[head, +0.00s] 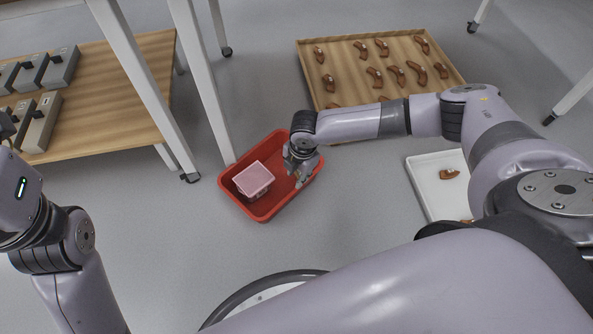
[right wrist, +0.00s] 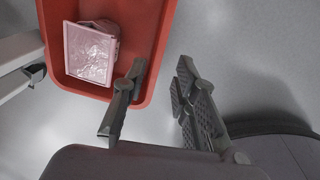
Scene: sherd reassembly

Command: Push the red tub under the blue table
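The red tub (head: 233,199) sits on the grey floor near the middle of the head view. A small pink lidded box (head: 254,180) lies inside it, and both the tub (right wrist: 150,75) and the box (right wrist: 90,52) show in the right wrist view. My right gripper (head: 303,174) is at the tub's right side. Its fingers (right wrist: 158,108) are apart with nothing between them except part of the tub's rim as seen from the wrist; I cannot tell whether they touch it. No blue tabletop is visible.
White table legs (head: 205,85) stand just behind and left of the tub. A wooden board (head: 110,95) with grey boxes is at left. A wooden tray (head: 345,60) of brown sherds and a white tray (head: 428,190) lie right. Floor in front of the tub is clear.

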